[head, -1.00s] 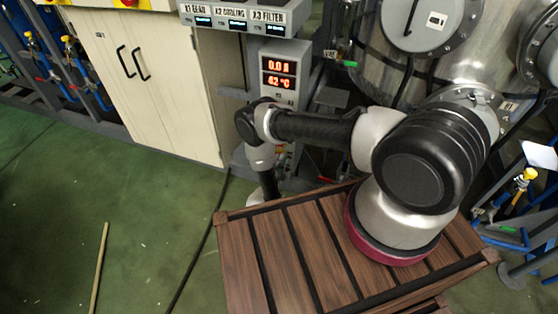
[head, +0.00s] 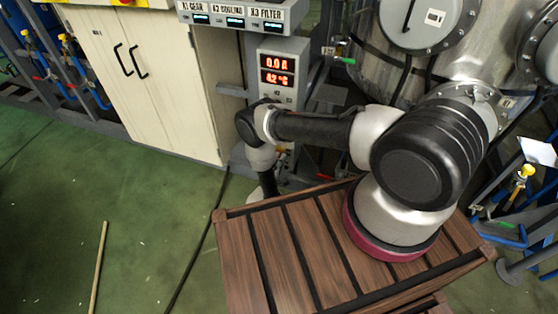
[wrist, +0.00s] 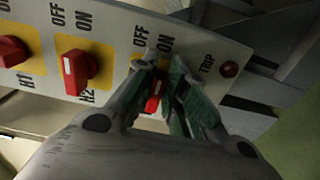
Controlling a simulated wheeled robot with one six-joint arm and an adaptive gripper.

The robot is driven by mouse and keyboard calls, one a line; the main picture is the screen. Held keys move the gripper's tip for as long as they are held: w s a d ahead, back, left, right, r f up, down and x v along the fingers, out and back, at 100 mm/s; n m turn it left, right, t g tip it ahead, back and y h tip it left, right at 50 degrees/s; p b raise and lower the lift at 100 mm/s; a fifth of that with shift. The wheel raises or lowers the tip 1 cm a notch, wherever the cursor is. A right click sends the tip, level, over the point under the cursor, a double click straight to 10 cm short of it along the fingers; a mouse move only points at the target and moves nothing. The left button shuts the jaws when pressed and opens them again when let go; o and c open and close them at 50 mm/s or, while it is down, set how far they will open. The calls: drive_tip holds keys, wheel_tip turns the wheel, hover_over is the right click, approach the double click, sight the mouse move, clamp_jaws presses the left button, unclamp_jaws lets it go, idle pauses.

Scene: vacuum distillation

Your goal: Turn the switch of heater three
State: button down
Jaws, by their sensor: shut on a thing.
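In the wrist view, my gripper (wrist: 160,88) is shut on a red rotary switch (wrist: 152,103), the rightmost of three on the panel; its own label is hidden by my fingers. OFF and ON are printed above it. The switch labelled H2 (wrist: 78,70) is beside it, and the one labelled H1 (wrist: 12,50) is at the far left. In the head view, my arm hides the gripper and the switches. The grey heater box (head: 288,48) there shows red digits on two displays.
A round TRIP lamp (wrist: 229,69) sits right of the gripped switch. In the head view, a row of labelled controllers (head: 240,14) is above the box, a cream cabinet (head: 150,85) is to the left, and a metal vessel (head: 375,70) is to the right.

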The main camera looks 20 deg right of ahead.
drive_tip(key=c, duration=1.5)
unclamp_jaws()
drive_tip(key=shift+o, duration=0.2)
drive_tip(key=shift+s, duration=0.1)
drive_tip(key=v, duration=1.2)
